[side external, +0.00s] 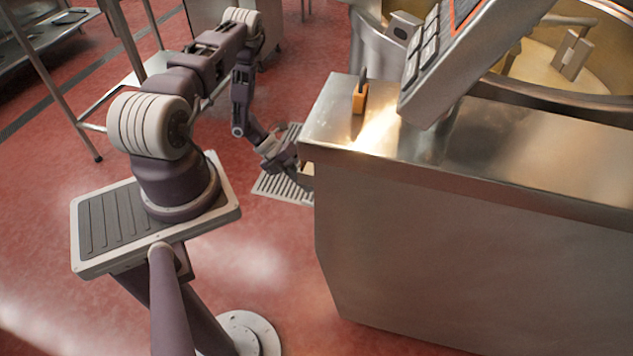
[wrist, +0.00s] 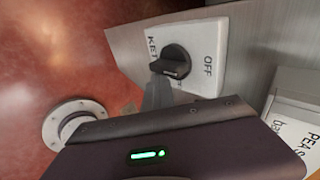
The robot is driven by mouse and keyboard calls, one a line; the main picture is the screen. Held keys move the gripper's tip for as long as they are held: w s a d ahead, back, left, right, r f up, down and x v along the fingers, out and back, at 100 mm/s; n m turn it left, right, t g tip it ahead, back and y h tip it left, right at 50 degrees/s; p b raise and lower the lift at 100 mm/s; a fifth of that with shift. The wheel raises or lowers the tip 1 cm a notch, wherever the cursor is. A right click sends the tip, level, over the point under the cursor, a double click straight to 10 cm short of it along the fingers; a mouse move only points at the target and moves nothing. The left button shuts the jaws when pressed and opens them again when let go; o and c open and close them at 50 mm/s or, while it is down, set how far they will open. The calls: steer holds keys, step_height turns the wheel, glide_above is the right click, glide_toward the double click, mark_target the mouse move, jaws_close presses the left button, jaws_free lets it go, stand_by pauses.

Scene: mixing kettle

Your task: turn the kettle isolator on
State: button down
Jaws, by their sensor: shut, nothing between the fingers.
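The kettle isolator (wrist: 208,40) is a white plate with a black rotary knob (wrist: 176,58), on a steel face in the wrist view. "OFF" is printed to the right of the knob, and part of a "KE..." label is at its left. The knob's raised grip lies roughly across the picture. My gripper (wrist: 158,84) is shut and empty, its grey fingertips just below the knob's left end; I cannot tell whether they touch. They hide the plate's lower left part. In the side external view my gripper (side external: 296,165) is at the counter's left end, where the knob is hidden.
The steel counter (side external: 460,220) fills the right. An orange-based item (side external: 360,98) and a tilted keypad panel (side external: 425,60) stand on it, with the open kettle (side external: 590,60) behind. A labelled white box (wrist: 295,110) is right of the isolator. A floor grate (side external: 280,187) lies below my gripper.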

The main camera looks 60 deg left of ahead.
steer(key=s+a+r, duration=0.3)
steer(key=a+r, duration=0.1)
steer(key=a, duration=0.4)
steer(key=shift+r+t+y, duration=0.3)
steer(key=shift+r, duration=0.1)
stand_by(1.7)
